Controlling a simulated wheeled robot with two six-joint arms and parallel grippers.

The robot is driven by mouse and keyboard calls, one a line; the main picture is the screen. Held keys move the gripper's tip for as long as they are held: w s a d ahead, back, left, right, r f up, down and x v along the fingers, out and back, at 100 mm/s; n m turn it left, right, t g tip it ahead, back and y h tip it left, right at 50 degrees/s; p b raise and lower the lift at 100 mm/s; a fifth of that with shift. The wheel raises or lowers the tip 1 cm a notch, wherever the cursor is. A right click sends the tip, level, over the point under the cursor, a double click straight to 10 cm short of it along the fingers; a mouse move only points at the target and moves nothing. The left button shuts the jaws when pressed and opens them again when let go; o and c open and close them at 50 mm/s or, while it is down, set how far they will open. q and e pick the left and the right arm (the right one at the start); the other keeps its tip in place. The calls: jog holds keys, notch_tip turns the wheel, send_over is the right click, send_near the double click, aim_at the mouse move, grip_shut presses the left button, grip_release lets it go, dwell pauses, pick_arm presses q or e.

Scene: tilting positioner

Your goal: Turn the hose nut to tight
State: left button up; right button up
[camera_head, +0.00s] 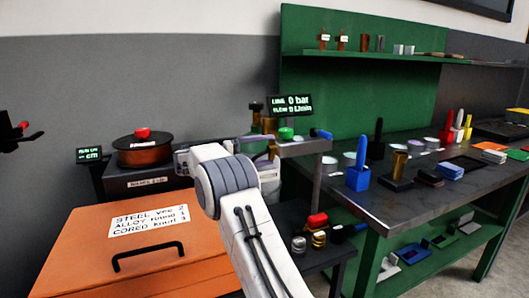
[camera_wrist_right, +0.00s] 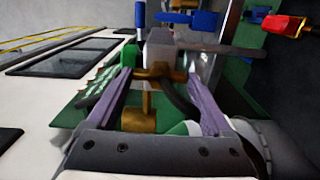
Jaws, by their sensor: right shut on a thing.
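In the right wrist view, the two fingers of my right gripper (camera_wrist_right: 160,78) stand on either side of a brass fitting (camera_wrist_right: 158,73), which I take for the hose nut, and close on its ends. A brass cylinder (camera_wrist_right: 140,115) and a dark curved hose (camera_wrist_right: 180,103) show between the fingers. In the head view my white right arm hides most of the gripper; brass parts (camera_head: 272,150) show beside a green cap (camera_head: 286,133). The nut's angle cannot be read.
A small display (camera_head: 292,106) reads 0 bar above the fitting. An orange chest (camera_head: 140,262) and a reel stand (camera_head: 142,150) are at left. A bench (camera_head: 400,200) with a blue holder (camera_head: 357,178) is at right. Small coloured parts (camera_head: 318,232) sit near my right arm.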

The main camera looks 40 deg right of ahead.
jog(key=o, duration=1.1)
jog(key=shift+o, duration=0.2)
jog(key=shift+a, duration=0.1)
jog(key=v, duration=1)
jog(key=shift+a+p, duration=0.2)
jog(key=shift+p, duration=0.1)
jog(key=shift+f, duration=0.1)
